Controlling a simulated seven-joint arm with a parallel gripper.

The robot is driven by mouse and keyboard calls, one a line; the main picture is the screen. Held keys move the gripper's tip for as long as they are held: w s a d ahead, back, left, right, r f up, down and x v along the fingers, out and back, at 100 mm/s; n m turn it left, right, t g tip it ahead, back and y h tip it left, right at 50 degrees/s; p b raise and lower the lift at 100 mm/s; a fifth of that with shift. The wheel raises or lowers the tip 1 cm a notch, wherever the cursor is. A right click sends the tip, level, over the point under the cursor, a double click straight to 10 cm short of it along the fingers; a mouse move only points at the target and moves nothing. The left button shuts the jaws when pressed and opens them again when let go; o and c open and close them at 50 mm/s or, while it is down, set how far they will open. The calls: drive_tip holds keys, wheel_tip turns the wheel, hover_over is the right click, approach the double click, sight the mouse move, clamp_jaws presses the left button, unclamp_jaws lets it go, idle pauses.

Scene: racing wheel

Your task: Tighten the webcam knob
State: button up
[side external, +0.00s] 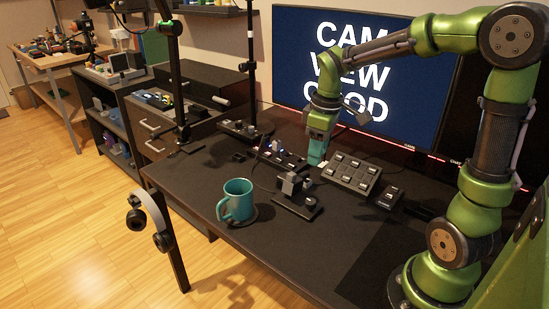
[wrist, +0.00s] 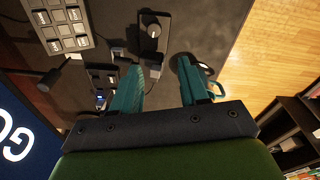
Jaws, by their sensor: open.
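A small device with a grey block (side external: 291,184) stands on a dark base plate near the middle of the desk. A round dark knob (side external: 309,202) sits on the plate's right end. The wrist view shows the same knob (wrist: 150,29) beyond my fingertips, near the top. I cannot tell for sure that this is the webcam knob. My gripper (side external: 318,153) has teal fingers pointing down, behind the device and beside the button panels. My gripper is not touching the knob.
A teal mug (side external: 236,200) stands left of the device. A button panel (side external: 351,174) and a smaller box (side external: 388,197) lie to the right. A switch box (side external: 283,156) is behind. The monitor (side external: 365,75) reads "CAM VIEW GOOD". The desk's front is clear.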

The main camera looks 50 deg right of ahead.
sight(311, 201)
drive_tip(key=f+n, duration=0.2)
drive_tip(key=f, duration=0.3)
drive_tip(key=w+f+n, duration=0.1)
drive_tip(key=f+n, duration=0.1)
drive_tip(key=f, duration=0.4)
drive_tip(key=d+f+n+g, duration=0.1)
drive_tip(key=f+n, duration=0.1)
drive_tip(key=f, duration=0.3)
drive_tip(key=shift+w+d+f+n, duration=0.1)
drive_tip(key=shift+w+f+n, duration=0.05)
drive_tip(key=shift+w+n, duration=0.15)
drive_tip(key=shift+c, duration=0.4)
drive_tip(key=c, duration=0.7)
